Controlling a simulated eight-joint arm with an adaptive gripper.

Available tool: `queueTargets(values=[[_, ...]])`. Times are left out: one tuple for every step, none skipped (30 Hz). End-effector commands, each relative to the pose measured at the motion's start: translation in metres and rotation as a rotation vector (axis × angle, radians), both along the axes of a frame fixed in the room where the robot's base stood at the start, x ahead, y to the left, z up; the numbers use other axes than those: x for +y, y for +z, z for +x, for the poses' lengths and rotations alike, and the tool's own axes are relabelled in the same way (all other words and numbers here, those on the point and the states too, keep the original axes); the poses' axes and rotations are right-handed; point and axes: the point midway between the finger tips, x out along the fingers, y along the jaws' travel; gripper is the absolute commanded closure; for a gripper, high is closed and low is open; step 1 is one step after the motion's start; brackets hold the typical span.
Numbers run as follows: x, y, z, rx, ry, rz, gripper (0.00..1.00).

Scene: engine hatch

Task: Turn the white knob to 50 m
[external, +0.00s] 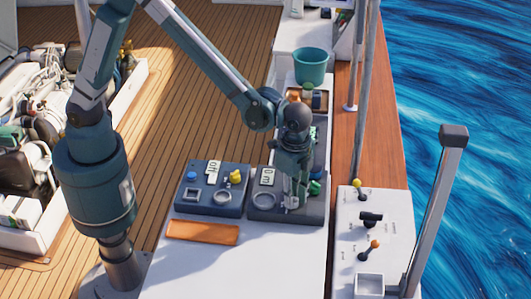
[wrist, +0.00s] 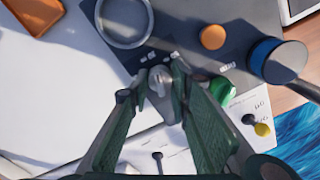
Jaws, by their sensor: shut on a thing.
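The white knob (wrist: 158,80) sits on the dark right-hand panel (external: 259,208), between my fingertips in the wrist view. My gripper (wrist: 153,84) points down and is shut on it. In the external view my gripper (external: 291,203) stands at the right part of this panel and largely hides the knob. A small white display (external: 268,177) on the panel appears to read 0 m. Small marks lie beside the knob in the wrist view, too small to read.
A green knob (wrist: 221,90) is close to my right finger. A blue-banded cylinder (wrist: 275,60) and an orange cap (wrist: 212,37) stand nearby. The left panel (external: 208,202) has a blue button and a yellow knob. Levers stand on the white console (external: 352,235) at right.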

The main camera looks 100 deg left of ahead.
Motion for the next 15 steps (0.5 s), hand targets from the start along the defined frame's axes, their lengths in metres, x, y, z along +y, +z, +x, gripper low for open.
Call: queueTargets(values=[[-0.0001,-0.0012,0.0002,-0.001,-0.041,-0.001,0.92],[-0.0002,-0.0012,0.0001,-0.001,-0.07,-0.001,0.92],[-0.0001,-0.0012,0.0,-0.001,-0.108,-0.001,0.92],[-0.0002,-0.0011,0.0001,-0.001,-0.136,-0.001,0.92],[-0.0002,-0.0011,0.0001,-0.001,-0.165,-0.001,0.92],[-0.0002,-0.001,0.0001,-0.001,-0.203,-0.001,0.92],[-0.0002,-0.001,0.0003,-0.001,-0.231,-0.001,0.92],[-0.0002,-0.0009,0.0003,-0.001,-0.259,-0.001,0.92],[-0.0003,-0.0008,0.0004,-0.001,-0.296,-0.001,0.92],[-0.0003,-0.0008,0.0004,-0.001,-0.322,-0.001,0.92],[-0.0002,-0.0007,0.0006,-0.001,-0.348,-0.001,0.92],[-0.0002,-0.0006,0.0006,-0.001,-0.382,-0.001,0.92],[-0.0002,-0.0006,0.0006,-0.001,-0.406,-0.001,0.92],[-0.0003,-0.0005,0.0006,-0.001,-0.43,-0.001,0.92],[-0.0003,-0.0005,0.0006,-0.001,-0.459,-0.001,0.92]])
